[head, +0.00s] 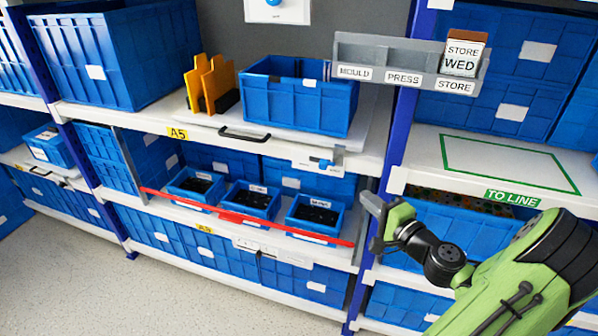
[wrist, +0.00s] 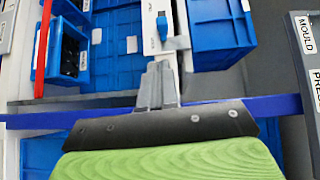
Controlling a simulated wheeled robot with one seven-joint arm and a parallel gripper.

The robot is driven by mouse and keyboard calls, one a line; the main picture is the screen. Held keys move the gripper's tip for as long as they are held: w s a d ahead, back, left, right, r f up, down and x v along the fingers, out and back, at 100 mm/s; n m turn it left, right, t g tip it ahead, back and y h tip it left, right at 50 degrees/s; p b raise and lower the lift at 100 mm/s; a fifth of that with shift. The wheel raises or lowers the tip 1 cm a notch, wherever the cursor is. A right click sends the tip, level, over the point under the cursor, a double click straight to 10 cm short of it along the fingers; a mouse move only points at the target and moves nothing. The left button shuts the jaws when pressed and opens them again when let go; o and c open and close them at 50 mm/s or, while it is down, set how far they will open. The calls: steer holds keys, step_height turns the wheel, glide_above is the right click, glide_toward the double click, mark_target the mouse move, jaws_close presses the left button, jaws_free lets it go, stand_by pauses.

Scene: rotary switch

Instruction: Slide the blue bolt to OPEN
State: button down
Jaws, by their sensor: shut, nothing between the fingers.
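The blue bolt (head: 323,163) sits on a small white plate (head: 305,161) under the front edge of the middle shelf. It also shows in the wrist view (wrist: 172,40), just beyond my fingertips, with its knob on the white plate. Any lettering on the plate is too small to read. My gripper (head: 370,203) is shut and empty, below and to the right of the bolt in the head view. In the wrist view my gripper's fingertips (wrist: 160,68) point at the plate near the bolt. They look close, but I cannot tell whether they touch.
A red bar (head: 245,217) runs along the lower shelf in front of small blue bins (head: 315,215). A blue upright (head: 397,120) stands beside my arm. A drawer handle (head: 244,134) is left of the bolt. A grey label rack (head: 385,52) hangs above.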

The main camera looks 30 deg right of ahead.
steer(key=d+m+h, duration=0.1)
glide_toward(328, 165)
steer(key=w+d, duration=0.2)
steer(key=w, duration=0.1)
steer(key=shift+d+r, duration=0.15)
steer(key=shift+d, duration=0.05)
steer(key=shift+w+a+b, duration=0.3)
steer(key=shift+w+a, duration=0.55)
steer(key=shift+w, duration=0.1)
steer(key=shift+w+a, duration=0.2)
steer(key=shift+w, duration=0.1)
steer(key=w+a, duration=0.2)
steer(key=shift+w+a, duration=0.15)
steer(key=shift+w, duration=0.15)
